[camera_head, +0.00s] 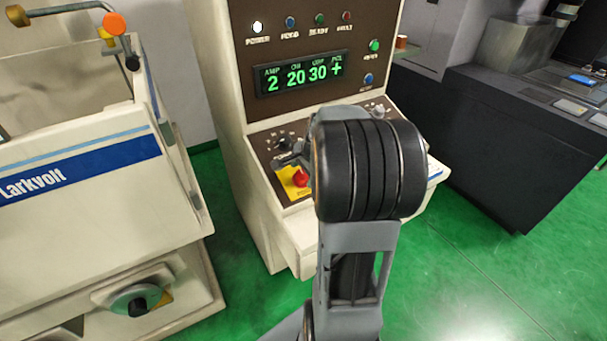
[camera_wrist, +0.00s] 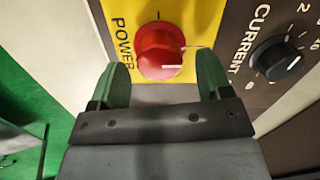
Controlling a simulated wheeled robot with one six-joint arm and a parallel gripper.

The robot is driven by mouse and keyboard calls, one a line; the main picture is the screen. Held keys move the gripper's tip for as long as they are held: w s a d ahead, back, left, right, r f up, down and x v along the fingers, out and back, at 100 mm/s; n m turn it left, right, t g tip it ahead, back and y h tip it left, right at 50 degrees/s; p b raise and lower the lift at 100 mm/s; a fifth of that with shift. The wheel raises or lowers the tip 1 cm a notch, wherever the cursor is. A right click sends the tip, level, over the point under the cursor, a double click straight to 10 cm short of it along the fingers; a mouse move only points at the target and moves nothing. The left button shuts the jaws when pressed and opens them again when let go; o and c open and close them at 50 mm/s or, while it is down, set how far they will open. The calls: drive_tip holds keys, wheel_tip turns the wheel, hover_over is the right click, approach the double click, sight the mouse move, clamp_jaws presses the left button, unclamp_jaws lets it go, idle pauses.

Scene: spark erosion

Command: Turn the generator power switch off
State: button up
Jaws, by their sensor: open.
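The red power switch (camera_wrist: 158,50) is a round knob on a yellow plate (camera_wrist: 190,14) marked POWER. A white line on its face points to the right in the wrist view. The switch also shows in the head view (camera_head: 301,178), low on the sloping panel of the generator (camera_head: 225,110). My gripper (camera_wrist: 163,75) is open, with one green fingertip on each side of the knob's near edge. I cannot tell whether the fingertips touch it. In the head view my arm hides most of the gripper. The white POWER lamp (camera_head: 257,28) is lit.
A black CURRENT knob (camera_wrist: 276,58) sits right of the switch in the wrist view. The green display (camera_head: 299,76) is lit. A cream Larkvolt machine (camera_head: 90,225) stands at left, a dark bench (camera_head: 500,150) at right. Green floor shows between them.

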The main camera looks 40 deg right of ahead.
drive_tip(key=shift+x, duration=1)
drive_tip(key=c, duration=0.9)
